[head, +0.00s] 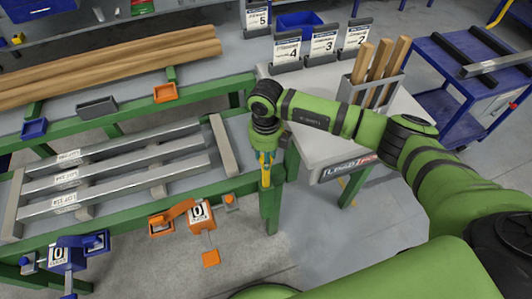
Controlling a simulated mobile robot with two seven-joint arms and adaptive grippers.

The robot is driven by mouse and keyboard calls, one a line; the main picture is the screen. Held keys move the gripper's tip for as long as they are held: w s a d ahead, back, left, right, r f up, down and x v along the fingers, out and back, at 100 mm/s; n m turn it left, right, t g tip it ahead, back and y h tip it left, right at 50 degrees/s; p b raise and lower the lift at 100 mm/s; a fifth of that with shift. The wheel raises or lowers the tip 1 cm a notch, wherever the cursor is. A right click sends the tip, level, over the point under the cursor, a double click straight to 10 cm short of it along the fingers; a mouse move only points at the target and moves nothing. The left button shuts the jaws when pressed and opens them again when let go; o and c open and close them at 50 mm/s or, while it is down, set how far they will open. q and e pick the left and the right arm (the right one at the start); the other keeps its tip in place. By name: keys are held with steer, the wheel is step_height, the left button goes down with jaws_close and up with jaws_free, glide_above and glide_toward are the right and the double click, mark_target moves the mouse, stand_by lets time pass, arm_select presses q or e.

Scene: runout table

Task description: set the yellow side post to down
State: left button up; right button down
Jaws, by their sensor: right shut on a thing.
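The yellow side post (265,177) shows as a small narrow yellow piece at the right end of the green runout table frame (245,185). My right gripper (266,160) points down over it and is shut on it. The wrist above covers much of the gripper and the post's upper part. I cannot tell from this view whether the post stands up or down. My left gripper is not in view.
Metal bars (130,165) lie on the runout table, with wooden beams (110,65) behind. Orange (198,214) and blue (62,256) numbered stops are along the front. A blue cart (450,80) is beyond.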

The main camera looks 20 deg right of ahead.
step_height(320, 180, down, 7)
steer(key=b, duration=0.4)
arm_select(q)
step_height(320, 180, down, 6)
arm_select(e)
steer(key=shift+s, duration=0.15)
steer(key=c, duration=0.8)
jaws_free()
steer(key=shift+f, duration=0.1)
steer(key=shift+w, duration=0.2)
step_height(320, 180, up, 12)
steer(key=shift+r, duration=0.1)
